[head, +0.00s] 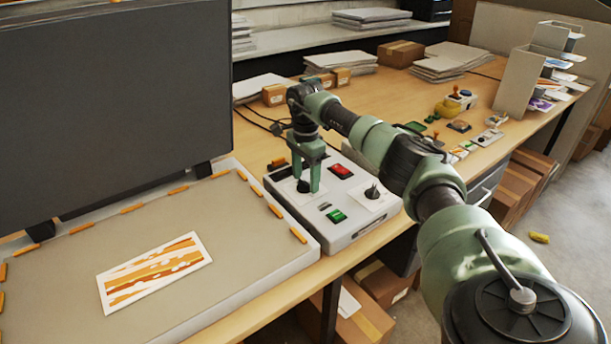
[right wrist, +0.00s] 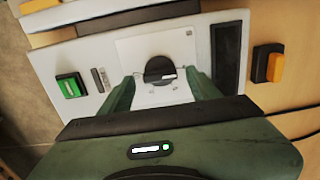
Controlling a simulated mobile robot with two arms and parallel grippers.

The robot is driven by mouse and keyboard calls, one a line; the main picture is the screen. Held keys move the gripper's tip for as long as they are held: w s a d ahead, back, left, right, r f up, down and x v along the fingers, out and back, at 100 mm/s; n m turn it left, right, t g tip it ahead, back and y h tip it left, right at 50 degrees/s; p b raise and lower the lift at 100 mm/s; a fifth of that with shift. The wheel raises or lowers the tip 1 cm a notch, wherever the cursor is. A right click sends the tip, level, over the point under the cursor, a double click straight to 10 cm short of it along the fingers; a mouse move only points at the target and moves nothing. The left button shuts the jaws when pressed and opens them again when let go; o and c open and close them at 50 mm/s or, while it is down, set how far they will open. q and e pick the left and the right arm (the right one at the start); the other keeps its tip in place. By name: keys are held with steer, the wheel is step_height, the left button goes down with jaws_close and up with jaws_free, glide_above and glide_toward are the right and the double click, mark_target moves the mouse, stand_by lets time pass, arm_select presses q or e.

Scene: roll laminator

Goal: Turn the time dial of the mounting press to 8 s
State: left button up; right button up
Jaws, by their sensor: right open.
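The mounting press shows as a big dark upright platen (head: 115,100) and a flat bed (head: 230,215) at left. Its pale control box (head: 345,240) is right of the bed, with two black knobs on white plates. My right gripper (head: 308,188) points down over the left knob (head: 303,186). In the right wrist view this dial (right wrist: 160,70) has a white pointer mark and lies between the open green fingers (right wrist: 163,84), with a gap on each side. The other knob (head: 373,192) stands free at right. I cannot read the scale figures. My left gripper is out of view.
The box also has a red switch (head: 341,170), a green button (head: 336,215) and a dark display (right wrist: 226,52). An orange and white print (head: 153,270) lies on the bed. Cables run behind the box. Stamps and small boxes stand farther back on the table.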

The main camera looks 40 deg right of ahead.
jaws_close()
